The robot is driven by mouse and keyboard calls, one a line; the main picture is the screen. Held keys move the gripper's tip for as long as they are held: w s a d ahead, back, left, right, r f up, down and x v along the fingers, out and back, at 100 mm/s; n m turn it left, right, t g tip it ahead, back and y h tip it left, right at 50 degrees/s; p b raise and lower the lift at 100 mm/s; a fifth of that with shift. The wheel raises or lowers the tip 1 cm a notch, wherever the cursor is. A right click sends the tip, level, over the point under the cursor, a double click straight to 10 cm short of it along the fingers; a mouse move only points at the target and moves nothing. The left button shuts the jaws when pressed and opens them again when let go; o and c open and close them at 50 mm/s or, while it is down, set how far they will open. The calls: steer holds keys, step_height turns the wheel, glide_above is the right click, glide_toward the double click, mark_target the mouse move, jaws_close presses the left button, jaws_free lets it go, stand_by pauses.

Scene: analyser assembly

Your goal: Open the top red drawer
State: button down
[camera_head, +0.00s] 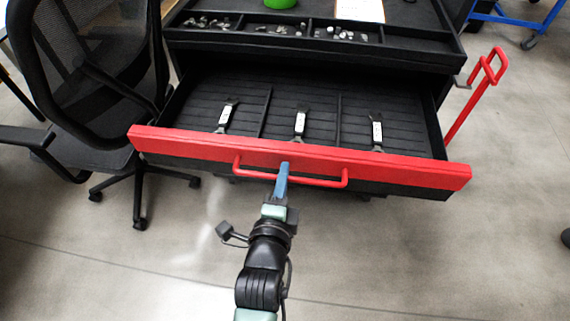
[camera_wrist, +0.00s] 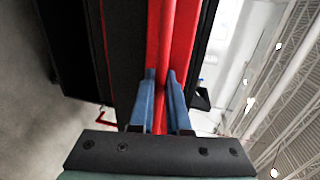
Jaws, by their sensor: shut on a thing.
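The top red drawer (camera_head: 400,170) is pulled out of a black cabinet, and its inside shows. Three small tools with white labels lie in it, one in each section: the left tool (camera_head: 225,115), the middle tool (camera_head: 299,123) and the right tool (camera_head: 377,130). A red bar handle (camera_head: 320,182) runs along the drawer front. My gripper (camera_head: 283,172) is at the middle of this handle, with its blue fingers shut on the bar. In the wrist view the blue fingers (camera_wrist: 160,85) sit on both sides of the red handle bar (camera_wrist: 167,40).
A black office chair (camera_head: 100,90) stands close to the drawer's left end. A red side handle (camera_head: 482,80) sticks out at the cabinet's right. The cabinet top holds a parts tray (camera_head: 375,50) and a green container (camera_head: 280,3). The floor before the drawer is clear.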

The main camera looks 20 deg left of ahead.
steer(key=shift+v, duration=0.8)
steer(key=shift+f, duration=0.1)
steer(key=c, duration=0.9)
jaws_free()
steer(key=p+v, duration=0.2)
steer(key=v, duration=1.1)
steer(key=shift+d+f, duration=0.1)
